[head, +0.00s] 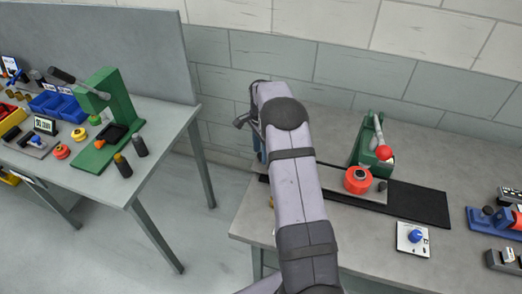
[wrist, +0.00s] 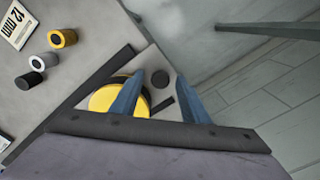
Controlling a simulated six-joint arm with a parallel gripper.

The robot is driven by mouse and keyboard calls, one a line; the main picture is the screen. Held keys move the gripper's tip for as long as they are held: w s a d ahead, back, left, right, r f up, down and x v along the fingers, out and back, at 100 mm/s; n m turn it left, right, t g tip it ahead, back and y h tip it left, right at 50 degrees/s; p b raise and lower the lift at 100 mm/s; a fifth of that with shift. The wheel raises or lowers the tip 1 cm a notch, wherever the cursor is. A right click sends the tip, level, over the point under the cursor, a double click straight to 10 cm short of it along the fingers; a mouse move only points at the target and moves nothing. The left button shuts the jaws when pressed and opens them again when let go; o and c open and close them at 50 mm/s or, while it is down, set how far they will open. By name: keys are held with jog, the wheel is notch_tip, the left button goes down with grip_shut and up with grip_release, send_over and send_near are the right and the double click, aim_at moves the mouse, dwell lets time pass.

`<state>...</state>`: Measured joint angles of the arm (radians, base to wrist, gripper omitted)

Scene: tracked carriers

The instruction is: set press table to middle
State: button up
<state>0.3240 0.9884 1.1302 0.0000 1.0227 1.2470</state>
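The press table looks to be the grey plate (head: 340,190) on a dark track (head: 420,203) at the right bench's green press (head: 367,150). A red round holder (head: 357,180) and a small dark knob (head: 382,186) are at its right end. My arm hides its left part. In the wrist view, a grey plate end (wrist: 152,60) carries a yellow disc (wrist: 106,99) and a round dark knob (wrist: 160,77). My gripper (wrist: 160,80) is open, its blue fingers either side of this knob with gaps. I cannot tell its height over the plate.
The press lever has a red ball (head: 384,153). A white block with a blue knob (head: 413,238) stands in front of the track. Blue and grey fixtures (head: 490,222) are at the far right. The left bench (head: 165,120) holds another green press (head: 118,100) across a floor gap.

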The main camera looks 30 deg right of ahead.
grip_shut()
jog(key=s+d+b, duration=0.1)
jog(key=s+d, duration=0.8)
jog(key=shift+s+d, duration=0.1)
jog(key=shift+o, duration=0.2)
grip_release()
jog(key=shift+r, duration=0.1)
jog(key=shift+r+b, duration=1.25)
jog(key=shift+r, duration=2.35)
